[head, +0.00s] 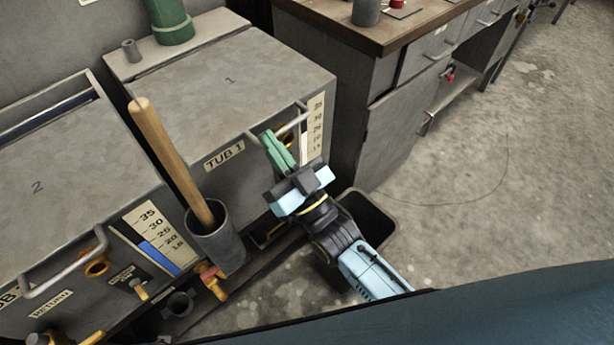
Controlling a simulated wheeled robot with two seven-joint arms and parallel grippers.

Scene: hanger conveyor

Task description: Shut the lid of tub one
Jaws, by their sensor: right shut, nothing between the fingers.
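Tub one (224,156), a grey box labelled TUB 1, stands at the centre left. Its lid (232,92), marked 1, lies flat over the tub and looks down. A bar handle (292,122) sits at the lid's front right edge. My right gripper (268,138) has green fingers, shut with nothing between them. It is at the tub's front, just left of the handle and overlapping it in the picture; I cannot tell if they touch. My left gripper is not in view.
Tub two (70,190) stands left, its lid marked 2. A wooden-handled tool (165,150) leans in a grey cup (217,240) in front of the tubs. A workbench (345,95) stands right of tub one. Open floor (470,140) lies to the right.

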